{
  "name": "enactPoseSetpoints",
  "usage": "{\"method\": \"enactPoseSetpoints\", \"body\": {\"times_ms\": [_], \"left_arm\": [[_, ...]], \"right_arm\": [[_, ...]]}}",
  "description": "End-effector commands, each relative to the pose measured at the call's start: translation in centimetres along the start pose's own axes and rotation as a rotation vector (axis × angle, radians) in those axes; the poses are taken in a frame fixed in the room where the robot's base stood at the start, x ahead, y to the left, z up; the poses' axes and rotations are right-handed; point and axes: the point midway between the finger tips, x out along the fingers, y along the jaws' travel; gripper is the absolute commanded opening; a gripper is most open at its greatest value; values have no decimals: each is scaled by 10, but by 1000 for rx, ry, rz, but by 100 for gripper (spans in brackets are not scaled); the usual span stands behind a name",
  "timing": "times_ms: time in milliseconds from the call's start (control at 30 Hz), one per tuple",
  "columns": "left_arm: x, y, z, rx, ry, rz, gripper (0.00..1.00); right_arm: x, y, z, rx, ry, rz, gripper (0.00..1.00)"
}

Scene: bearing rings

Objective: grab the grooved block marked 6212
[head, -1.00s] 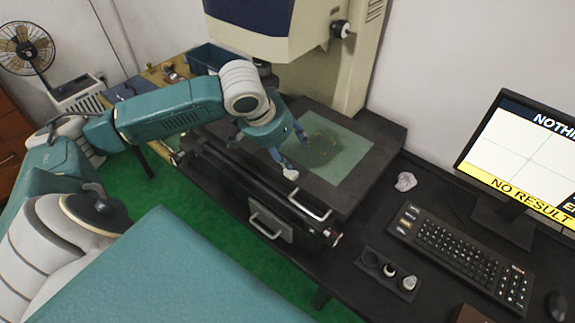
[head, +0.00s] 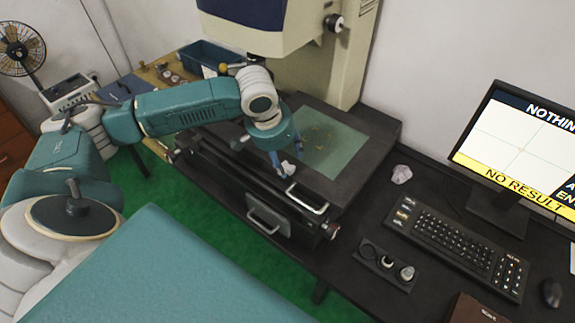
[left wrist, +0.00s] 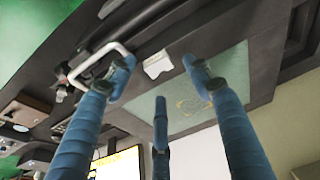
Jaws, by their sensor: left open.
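A small pale block (head: 286,168) lies on the dark stage of the measuring machine, near its front edge. It also shows in the left wrist view as a white piece (left wrist: 157,66) beside the glass. I cannot read any mark on it or make out a groove. My left gripper (head: 286,157) is open just above the pale block, its blue fingers pointing down. In the left wrist view the spread fingers (left wrist: 159,82) frame the block, with nothing held between them. My right gripper is not in view.
The stage has a green glass plate (head: 340,155) and a metal handle (head: 307,200) in front. To the right are a crumpled pale lump (head: 401,174), a keyboard (head: 455,248), a dark holder (head: 372,263) with small parts, and a monitor (head: 515,145). A blue bin (head: 205,58) stands behind.

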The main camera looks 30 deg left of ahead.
Motion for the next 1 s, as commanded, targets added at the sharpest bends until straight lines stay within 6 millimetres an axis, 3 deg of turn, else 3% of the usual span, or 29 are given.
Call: {"method": "enactPoseSetpoints", "body": {"times_ms": [67, 200, 467, 500, 767, 1000], "left_arm": [[9, 2, 1, -1, -4, 1, 52], [27, 1, 1, -1, -2, 0, 52], [33, 1, 1, 0, 1, 0, 52], [33, 1, 1, 0, 1, 0, 50], [32, 1, 1, 0, 1, 0, 0], [32, 1, 1, 0, 2, 0, 0]], "right_arm": [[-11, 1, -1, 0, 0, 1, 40], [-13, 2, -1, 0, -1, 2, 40], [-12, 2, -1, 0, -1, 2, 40], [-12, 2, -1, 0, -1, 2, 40], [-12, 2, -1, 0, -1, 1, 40], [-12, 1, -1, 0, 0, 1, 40]]}}
